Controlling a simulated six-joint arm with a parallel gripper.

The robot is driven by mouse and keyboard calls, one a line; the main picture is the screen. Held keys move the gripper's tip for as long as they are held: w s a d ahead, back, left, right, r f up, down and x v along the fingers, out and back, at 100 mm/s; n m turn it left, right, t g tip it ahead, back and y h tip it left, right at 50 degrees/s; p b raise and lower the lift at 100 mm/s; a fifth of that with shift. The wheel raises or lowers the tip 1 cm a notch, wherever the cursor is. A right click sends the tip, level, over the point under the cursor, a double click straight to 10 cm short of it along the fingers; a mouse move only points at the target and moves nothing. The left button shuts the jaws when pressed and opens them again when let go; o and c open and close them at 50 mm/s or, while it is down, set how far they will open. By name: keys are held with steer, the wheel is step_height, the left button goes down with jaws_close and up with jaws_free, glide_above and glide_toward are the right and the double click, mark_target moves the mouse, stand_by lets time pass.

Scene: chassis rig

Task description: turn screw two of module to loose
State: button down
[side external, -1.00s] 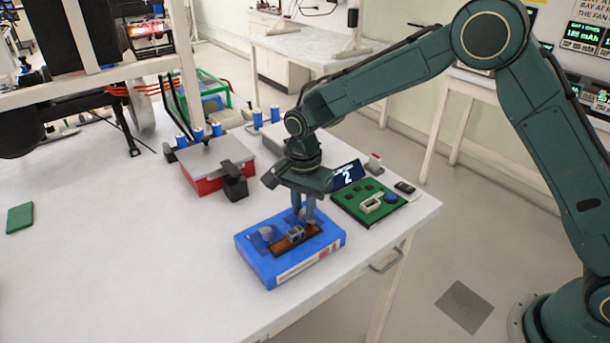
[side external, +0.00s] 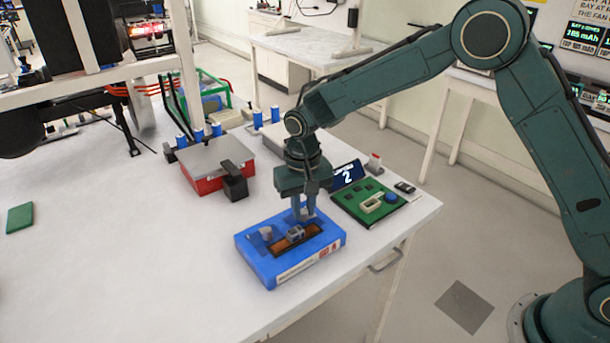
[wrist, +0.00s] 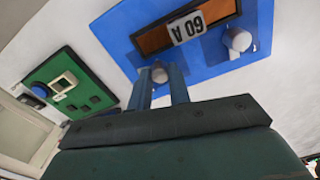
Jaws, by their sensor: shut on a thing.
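The module is a blue box (side external: 258,268) on the white table, with an orange strip and a grey block in its top. The wrist view shows its blue top (wrist: 205,75) and the block, labelled "60 A" (wrist: 187,28). One grey screw knob (side external: 266,233) stands at the left in the side view; it shows at the right in the wrist view (wrist: 237,40). My gripper (side external: 304,214) points down at the module's far right part. It is shut on the other grey screw knob (wrist: 159,73), which shows between the fingertips. Nothing shows which knob is number two.
A green board (side external: 352,208) with a blue button lies right behind the module, near a small display reading "2" (side external: 347,175). A red box with a grey lid (side external: 205,178) stands behind left.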

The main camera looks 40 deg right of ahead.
steer(key=n, duration=0.4)
steer(key=shift+n, duration=0.3)
steer(key=n, duration=1)
steer(key=shift+n, duration=0.4)
steer(key=n, duration=0.5)
steer(key=c, duration=1.3)
jaws_free()
steer(key=shift+r, duration=0.1)
